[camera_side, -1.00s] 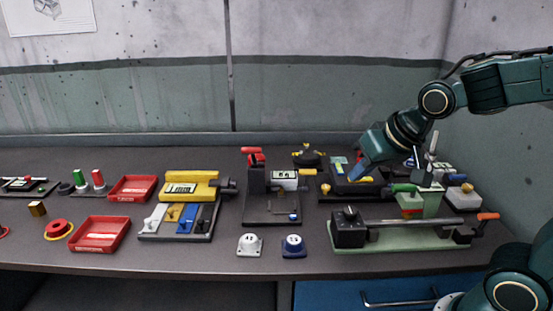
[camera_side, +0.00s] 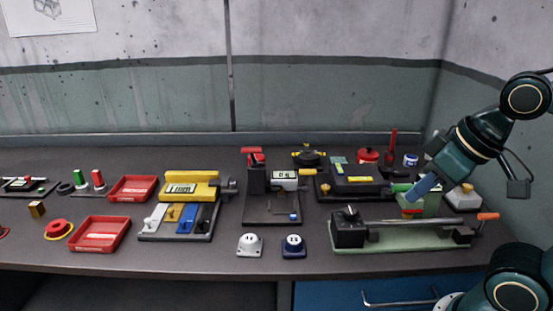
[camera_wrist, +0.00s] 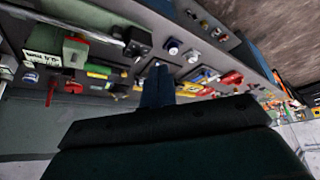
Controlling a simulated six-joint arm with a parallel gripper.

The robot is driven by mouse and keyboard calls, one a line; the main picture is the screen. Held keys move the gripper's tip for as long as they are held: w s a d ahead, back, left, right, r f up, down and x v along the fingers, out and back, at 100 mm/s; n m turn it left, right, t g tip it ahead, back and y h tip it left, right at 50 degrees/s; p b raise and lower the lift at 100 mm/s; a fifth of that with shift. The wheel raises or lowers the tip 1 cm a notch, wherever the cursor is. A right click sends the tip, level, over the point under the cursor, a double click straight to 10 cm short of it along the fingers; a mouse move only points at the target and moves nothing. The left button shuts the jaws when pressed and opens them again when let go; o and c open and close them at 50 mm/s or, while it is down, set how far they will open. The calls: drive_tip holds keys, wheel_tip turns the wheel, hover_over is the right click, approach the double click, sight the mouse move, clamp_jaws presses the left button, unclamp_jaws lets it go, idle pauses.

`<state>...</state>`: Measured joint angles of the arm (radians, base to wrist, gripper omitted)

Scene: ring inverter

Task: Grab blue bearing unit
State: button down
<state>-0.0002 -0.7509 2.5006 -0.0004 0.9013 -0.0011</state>
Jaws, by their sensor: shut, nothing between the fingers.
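The blue bearing unit (camera_side: 293,246), a blue base with a white top, stands near the bench's front edge in the side view. It also shows small in the wrist view (camera_wrist: 172,46). A similar white unit (camera_side: 249,245) stands just left of it. The gripper partly hides the machine's green upright.
The green-based machine (camera_side: 400,238) with an orange-tipped handle stands right of the blue unit. A dark press with a red handle (camera_side: 253,157) stands behind it. Two red trays (camera_side: 99,234) and a yellow device (camera_side: 190,186) are further left.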

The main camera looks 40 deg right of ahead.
idle(0.4)
drive_tip(key=c, duration=0.7)
unclamp_jaws()
drive_tip(key=shift+w, duration=0.1)
drive_tip(key=m+g+y, duration=0.1)
drive_tip(key=m+g, duration=0.5)
drive_tip(key=m, duration=0.5)
hover_over(294, 238)
drive_tip(key=shift+w+d+f, duration=0.1)
drive_tip(key=shift+f, duration=4.65)
drive_tip(key=shift+w+d+f, duration=0.1)
drive_tip(key=shift+f, duration=4.65)
drive_tip(key=shift+f, duration=0.1)
